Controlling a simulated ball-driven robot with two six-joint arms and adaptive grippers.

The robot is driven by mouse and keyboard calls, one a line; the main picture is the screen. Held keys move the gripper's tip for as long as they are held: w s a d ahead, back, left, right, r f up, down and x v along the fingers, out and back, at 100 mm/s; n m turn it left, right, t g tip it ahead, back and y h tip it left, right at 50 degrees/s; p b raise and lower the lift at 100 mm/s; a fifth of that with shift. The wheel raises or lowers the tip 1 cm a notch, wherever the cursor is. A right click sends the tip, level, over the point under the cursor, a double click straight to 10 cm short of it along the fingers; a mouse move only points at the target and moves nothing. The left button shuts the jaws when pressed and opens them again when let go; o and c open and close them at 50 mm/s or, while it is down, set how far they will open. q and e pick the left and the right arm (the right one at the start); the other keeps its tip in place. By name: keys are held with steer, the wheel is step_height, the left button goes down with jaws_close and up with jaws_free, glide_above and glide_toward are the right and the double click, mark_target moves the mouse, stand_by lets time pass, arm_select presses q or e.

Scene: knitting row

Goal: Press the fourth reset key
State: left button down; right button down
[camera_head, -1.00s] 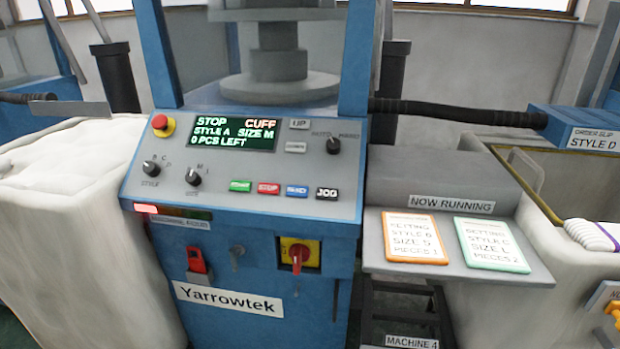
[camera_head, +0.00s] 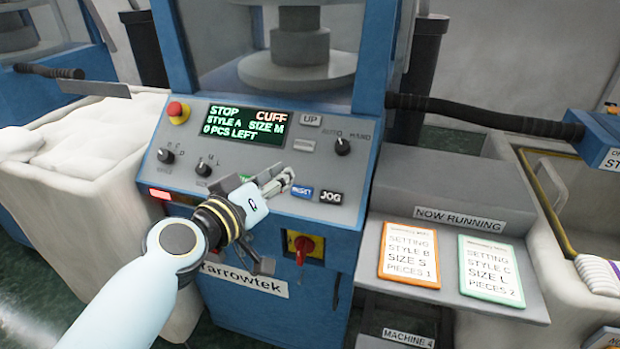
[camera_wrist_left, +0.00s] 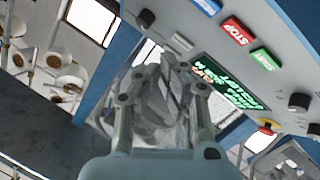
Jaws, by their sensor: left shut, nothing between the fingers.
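The blue reset key (camera_head: 302,192) sits on the sloped grey panel (camera_head: 230,115) of the blue machine, left of the black JOG key (camera_head: 331,197). My left gripper (camera_head: 284,181) is shut and empty over the key row, its tips just left of the reset key. It hides the red STOP key and part of the green key (camera_head: 246,178). In the left wrist view the gripper (camera_wrist_left: 165,62) shows closed, with the blue key (camera_wrist_left: 207,5) at the top edge, then the red STOP key (camera_wrist_left: 238,31) and green key (camera_wrist_left: 265,58). I cannot tell whether the tips touch the panel.
The display (camera_head: 240,124) reads STOP, style A, size M, 0 pcs left. A red emergency button (camera_head: 177,111), knobs and a red switch (camera_head: 303,247) are nearby. A MACHINE 4 label (camera_head: 408,338) is below the shelf with two cards (camera_head: 409,252). A white bin (camera_head: 70,180) stands left.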

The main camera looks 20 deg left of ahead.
mark_target(302, 191)
arm_select(q)
steer(key=shift+w+r, duration=0.15)
steer(key=shift+r, duration=0.65)
steer(key=w+f+b, duration=0.1)
steer(key=f, duration=0.1)
steer(key=w+f+b, duration=0.3)
steer(key=f+b, duration=0.1)
steer(key=shift+w+d+f, duration=0.1)
steer(key=shift+w+f, duration=0.1)
steer(key=shift+w, duration=0.15)
steer(key=shift+w+f+b, duration=0.3)
steer(key=shift+w+b, duration=0.1)
steer(key=shift+b, duration=0.15)
stand_by(0.4)
